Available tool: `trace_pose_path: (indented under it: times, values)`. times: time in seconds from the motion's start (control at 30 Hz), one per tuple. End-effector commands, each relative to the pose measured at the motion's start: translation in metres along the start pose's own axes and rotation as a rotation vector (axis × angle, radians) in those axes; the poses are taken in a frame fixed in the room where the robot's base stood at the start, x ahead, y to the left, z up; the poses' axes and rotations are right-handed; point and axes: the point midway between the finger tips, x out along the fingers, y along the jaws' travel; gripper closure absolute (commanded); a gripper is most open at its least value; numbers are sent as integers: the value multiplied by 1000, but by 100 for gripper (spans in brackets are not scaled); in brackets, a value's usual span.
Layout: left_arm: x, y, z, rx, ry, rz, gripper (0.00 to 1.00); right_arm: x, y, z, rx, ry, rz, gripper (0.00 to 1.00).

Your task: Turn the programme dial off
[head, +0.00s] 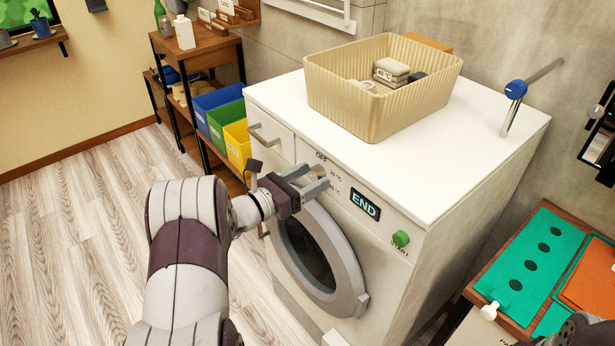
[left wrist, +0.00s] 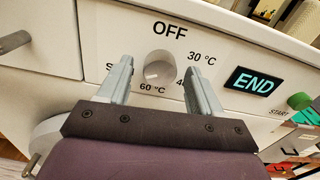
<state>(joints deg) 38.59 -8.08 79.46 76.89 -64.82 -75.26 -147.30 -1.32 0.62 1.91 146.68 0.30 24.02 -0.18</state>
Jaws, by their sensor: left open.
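The programme dial (left wrist: 160,68) is a round pale grey knob on the washing machine's white front panel (head: 400,222). Printed around it are OFF above, 30 °C at upper right, 60 °C below, and two labels partly hidden by my fingers. I cannot make out which mark the dial points to. My left gripper (head: 315,180) is open in front of the panel; in the left wrist view (left wrist: 157,72) its fingers stand either side of the dial, with gaps on both sides. In the head view the gripper hides the dial.
A display (head: 365,204) reads END, with a green START button (head: 401,239) to its right. A drawer handle (head: 264,136) sticks out at left; the round door (head: 350,275) is below. A beige basket (head: 380,105) stands on top. A wooden table (head: 497,291) is at right.

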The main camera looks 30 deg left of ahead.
Motion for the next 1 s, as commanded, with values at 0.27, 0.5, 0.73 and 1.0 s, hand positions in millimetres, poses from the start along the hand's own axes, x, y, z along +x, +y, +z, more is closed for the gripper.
trace_pose_path:
  times: [0.27,0.5,0.73,1.0]
  values:
    - [0,0,0,0,0,0,61,0,0,0,0,0,0,100]
    - [0,0,0,-2,0,0,91,0,0,0,0,0,0,100]
    - [0,0,-1,-49,0,0,91,5,0,1,0,0,0,100]
    - [0,0,-3,-234,0,0,91,20,0,2,0,0,0,100]
